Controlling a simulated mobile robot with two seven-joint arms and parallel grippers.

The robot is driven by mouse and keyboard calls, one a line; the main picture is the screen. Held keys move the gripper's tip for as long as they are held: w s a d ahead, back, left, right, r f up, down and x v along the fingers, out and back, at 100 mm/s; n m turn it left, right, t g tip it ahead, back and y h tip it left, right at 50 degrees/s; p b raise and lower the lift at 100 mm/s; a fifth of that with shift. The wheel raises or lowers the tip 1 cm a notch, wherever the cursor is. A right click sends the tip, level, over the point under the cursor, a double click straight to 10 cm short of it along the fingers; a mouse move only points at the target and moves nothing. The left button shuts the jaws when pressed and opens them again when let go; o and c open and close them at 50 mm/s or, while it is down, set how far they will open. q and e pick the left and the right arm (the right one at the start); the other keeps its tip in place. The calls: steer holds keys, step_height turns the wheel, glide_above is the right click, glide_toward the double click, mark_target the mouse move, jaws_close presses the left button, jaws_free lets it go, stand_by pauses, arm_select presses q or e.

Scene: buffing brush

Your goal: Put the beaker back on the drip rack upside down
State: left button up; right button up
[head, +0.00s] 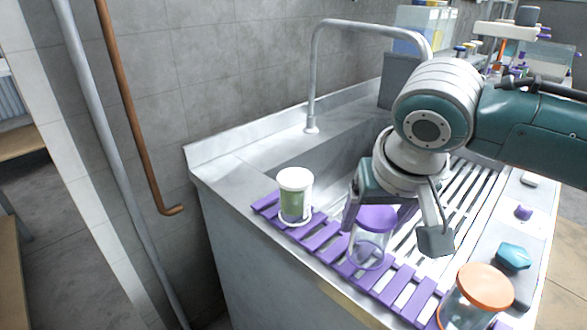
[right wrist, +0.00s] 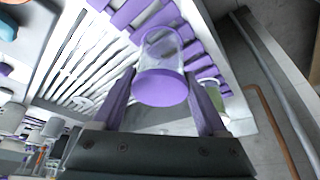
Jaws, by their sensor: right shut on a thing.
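The clear beaker (head: 366,248) has a purple end that faces up and its glass rim toward the purple slatted drip rack (head: 317,237). In the right wrist view the beaker (right wrist: 161,48) has its purple end nearest the camera, with the slats beyond it. My right gripper (head: 385,222) comes down from above and is shut on the beaker near its purple end. The two fingers are on either side of it in the right wrist view. The beaker is at or just above the slats; I cannot tell whether it touches. My left gripper is not in view.
A white-topped green container (head: 295,196) stands on the rack left of the beaker. An orange-topped clear jar (head: 477,297) is at front right. A grey curved tap (head: 312,80) rises behind the sink. A teal object (head: 513,256) lies on the right counter.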

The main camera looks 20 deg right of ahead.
steer(key=shift+f, duration=0.55)
stand_by(0.8)
steer(key=o, duration=1.5)
steer(key=shift+r, duration=0.1)
